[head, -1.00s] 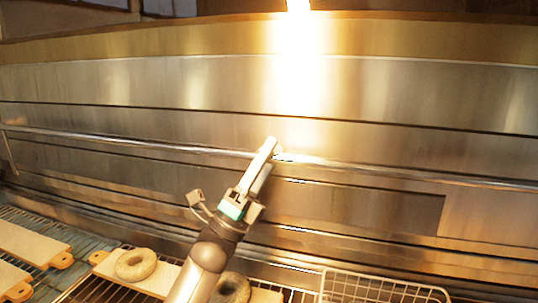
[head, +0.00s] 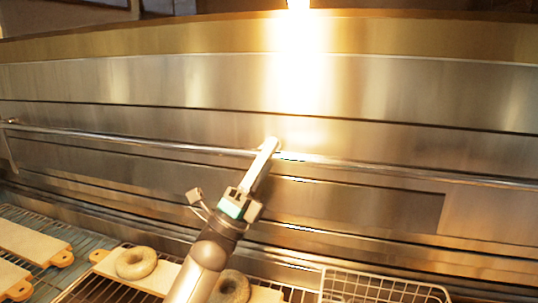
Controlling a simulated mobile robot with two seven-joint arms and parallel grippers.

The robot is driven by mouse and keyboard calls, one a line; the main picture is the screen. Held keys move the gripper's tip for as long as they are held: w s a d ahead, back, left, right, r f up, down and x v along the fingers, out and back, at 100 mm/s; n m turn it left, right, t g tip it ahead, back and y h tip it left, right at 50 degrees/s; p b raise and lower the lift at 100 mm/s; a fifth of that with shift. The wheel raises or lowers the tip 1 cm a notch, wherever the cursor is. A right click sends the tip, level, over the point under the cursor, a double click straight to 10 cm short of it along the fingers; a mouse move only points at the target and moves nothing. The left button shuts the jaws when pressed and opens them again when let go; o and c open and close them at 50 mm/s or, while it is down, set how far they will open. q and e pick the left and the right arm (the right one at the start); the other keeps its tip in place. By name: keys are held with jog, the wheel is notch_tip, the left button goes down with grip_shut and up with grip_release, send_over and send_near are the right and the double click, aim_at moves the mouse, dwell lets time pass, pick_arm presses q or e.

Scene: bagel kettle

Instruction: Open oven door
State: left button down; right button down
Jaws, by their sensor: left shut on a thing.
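The oven front (head: 150,80) is a wide brushed-steel face across the head view. A long horizontal handle bar (head: 400,173) runs across the oven door. The dark seam above the bar is a thin line. My left gripper (head: 272,147) reaches up from below, and its fingers are closed around the bar near the middle of the picture. The fingers and the bright glare hide the exact contact. My right gripper is not in view.
Below the oven, a bagel (head: 136,263) lies on a board (head: 103,259), and another bagel (head: 232,288) sits behind my left arm. A wire basket (head: 385,288) stands at the lower right. More boards (head: 30,243) lie on a rack at the left.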

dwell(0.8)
pick_arm(q)
notch_tip(320, 180, up, 37)
jog(key=p, duration=1.9)
jog(key=c, duration=0.7)
grip_release()
jog(key=shift+s, duration=0.1)
jog(key=shift+c, duration=0.2)
jog(key=shift+o, duration=0.3)
jog(key=shift+f, duration=0.1)
jog(key=b+v, duration=0.6)
jog(key=v, duration=0.9)
